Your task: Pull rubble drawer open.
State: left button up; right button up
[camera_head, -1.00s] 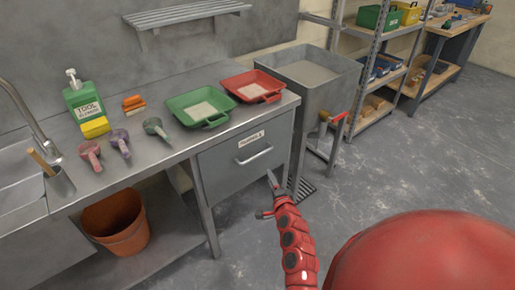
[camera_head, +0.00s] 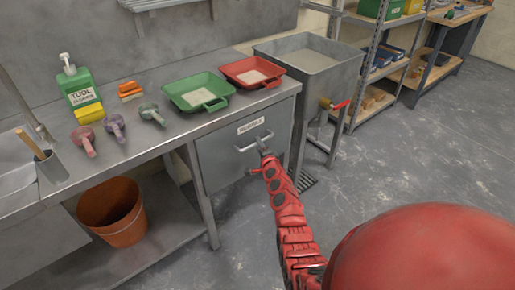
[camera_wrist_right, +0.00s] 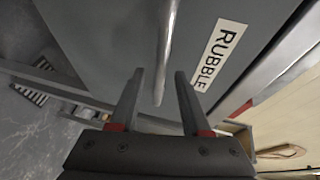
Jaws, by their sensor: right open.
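The rubble drawer (camera_head: 222,165) is a grey metal front under the right end of the steel counter, and it looks closed. Its label (camera_head: 251,126) reads RUBBLE, also in the right wrist view (camera_wrist_right: 218,55). A bar handle (camera_head: 246,145) crosses the front below the label. My right gripper (camera_head: 264,146) is at the right part of the handle. In the right wrist view its two fingers (camera_wrist_right: 157,100) are open, and the handle (camera_wrist_right: 166,50) runs between them near the tips. I cannot tell whether they touch it. My left gripper is not in view.
On the counter are a green tray (camera_head: 190,93), a red tray (camera_head: 248,70), several scoops and a green bottle (camera_head: 80,93). A grey tub (camera_head: 310,65) on legs with a red-handled tap stands right of the drawer. The floor (camera_head: 420,150) at right is clear.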

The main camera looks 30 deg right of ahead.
jog(key=b+x, duration=0.1)
jog(key=x, duration=0.1)
jog(key=shift+w+d+f+b, duration=0.1)
jog(key=shift+w+f+b, duration=0.1)
jog(key=shift+b, duration=0.1)
jog(key=shift+w+r, duration=0.1)
jog(key=shift+w, duration=0.1)
grip_shut()
dwell(1.1)
